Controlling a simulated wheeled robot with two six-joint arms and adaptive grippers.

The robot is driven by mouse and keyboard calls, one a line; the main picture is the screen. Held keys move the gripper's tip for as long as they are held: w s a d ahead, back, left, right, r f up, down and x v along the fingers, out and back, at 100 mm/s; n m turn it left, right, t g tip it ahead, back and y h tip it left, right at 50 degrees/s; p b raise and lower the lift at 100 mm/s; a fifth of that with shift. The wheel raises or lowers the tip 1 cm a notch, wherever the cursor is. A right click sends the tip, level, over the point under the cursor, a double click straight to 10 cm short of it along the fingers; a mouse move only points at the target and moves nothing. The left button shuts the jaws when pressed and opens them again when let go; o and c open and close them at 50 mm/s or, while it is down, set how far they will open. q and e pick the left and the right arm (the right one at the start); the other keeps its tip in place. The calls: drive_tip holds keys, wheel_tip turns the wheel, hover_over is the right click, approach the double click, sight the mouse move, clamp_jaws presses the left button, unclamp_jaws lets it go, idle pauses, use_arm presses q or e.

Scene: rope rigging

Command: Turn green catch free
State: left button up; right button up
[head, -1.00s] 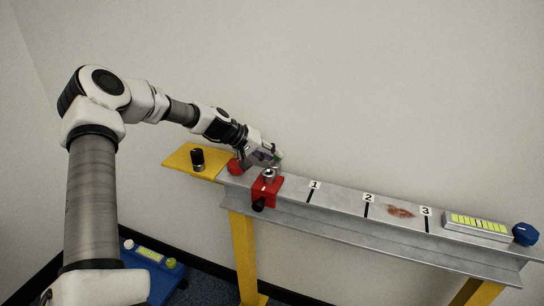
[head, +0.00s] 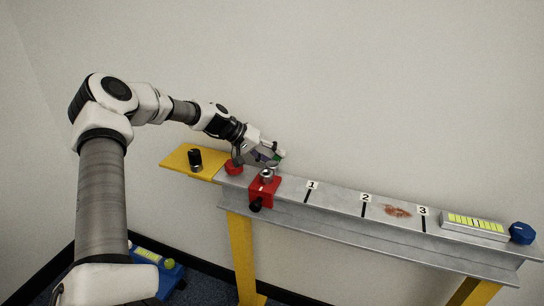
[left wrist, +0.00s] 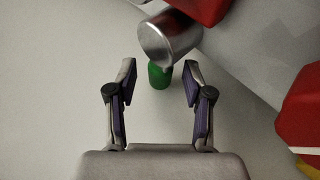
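The green catch (left wrist: 159,75) is a small green cylinder. In the left wrist view it shows between and just beyond my open fingertips, partly behind a metal cylinder (left wrist: 170,36). In the head view only a bit of the green catch (head: 277,154) shows at the tip of my left gripper (head: 270,158). In the left wrist view my left gripper (left wrist: 159,75) has its fingers apart, one on each side of the catch. My right gripper is not in view.
A red clamp (head: 263,190) with a metal top sits on the grey beam (head: 330,203), close to my left gripper. A red knob (head: 234,168) and a yellow plate (head: 187,158) with a black knob lie left. A level (head: 475,226) and blue knob (head: 521,233) are at right.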

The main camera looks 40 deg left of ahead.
use_arm(q)
drive_tip(key=v, duration=0.7)
drive_tip(key=shift+s+a+r, duration=0.15)
idle(0.5)
